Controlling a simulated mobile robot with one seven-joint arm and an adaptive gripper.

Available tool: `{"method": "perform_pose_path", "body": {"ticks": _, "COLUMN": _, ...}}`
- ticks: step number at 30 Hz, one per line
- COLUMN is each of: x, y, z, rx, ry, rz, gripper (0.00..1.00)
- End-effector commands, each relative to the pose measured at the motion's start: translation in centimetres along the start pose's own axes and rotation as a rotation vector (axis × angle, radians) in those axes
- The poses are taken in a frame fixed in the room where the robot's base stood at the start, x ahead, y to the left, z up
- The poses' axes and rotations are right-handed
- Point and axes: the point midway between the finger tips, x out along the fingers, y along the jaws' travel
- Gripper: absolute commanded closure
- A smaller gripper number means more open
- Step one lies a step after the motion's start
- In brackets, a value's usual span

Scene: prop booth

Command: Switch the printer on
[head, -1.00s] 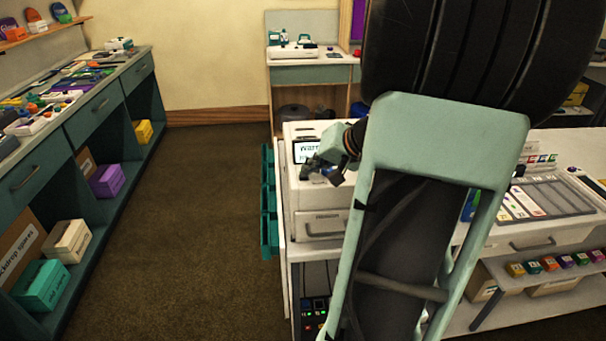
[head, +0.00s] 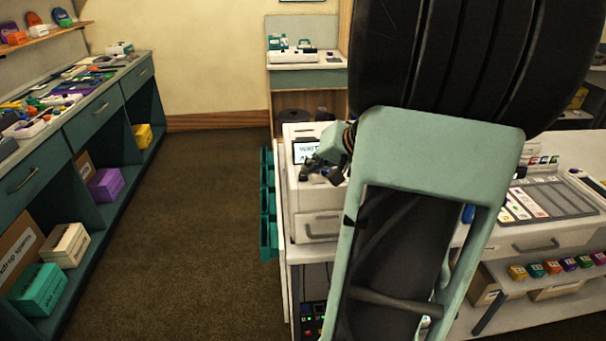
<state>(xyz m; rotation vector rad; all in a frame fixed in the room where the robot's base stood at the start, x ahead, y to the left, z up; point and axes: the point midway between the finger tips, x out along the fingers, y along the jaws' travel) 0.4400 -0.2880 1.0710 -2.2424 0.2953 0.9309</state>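The printer (head: 304,206) is a white boxy machine on the near end of the white counter, with a small lit screen (head: 303,152) on its upper front and a drawer with a handle (head: 322,226) below. My gripper (head: 316,172) is in front of the printer's upper front, just below and right of the screen, and covers part of it. Its dark fingers are small here; I cannot tell whether they touch the printer or are open. My arm hides the printer's right side. No power switch can be made out.
Teal bins (head: 268,205) hang at the counter's left side. A teal shelf unit (head: 92,108) with props and boxes lines the left wall. The brown carpet (head: 190,220) between is clear. A tray of cards (head: 545,199) lies on the counter at right.

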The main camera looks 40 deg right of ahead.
Motion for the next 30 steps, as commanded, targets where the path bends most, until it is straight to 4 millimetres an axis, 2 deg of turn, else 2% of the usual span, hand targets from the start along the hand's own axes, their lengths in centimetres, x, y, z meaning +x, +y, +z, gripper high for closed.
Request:
{"method": "perform_pose_path", "body": {"ticks": 1, "x": 0.3, "y": -0.1, "z": 0.8, "rx": 0.001, "ry": -0.017, "rz": -0.005, "gripper": 1.00}}
{"method": "perform_pose_path", "body": {"ticks": 2, "x": 0.2, "y": -0.2, "z": 0.7, "rx": 0.001, "ry": -0.017, "rz": -0.005, "gripper": 1.00}}
{"method": "perform_pose_path", "body": {"ticks": 19, "x": -3.8, "y": -2.9, "z": -2.6, "rx": 0.000, "ry": -0.006, "rz": -0.003, "gripper": 1.00}}
{"method": "perform_pose_path", "body": {"ticks": 30, "x": -4.1, "y": -3.1, "z": -2.9, "rx": 0.001, "ry": -0.004, "rz": -0.002, "gripper": 1.00}}
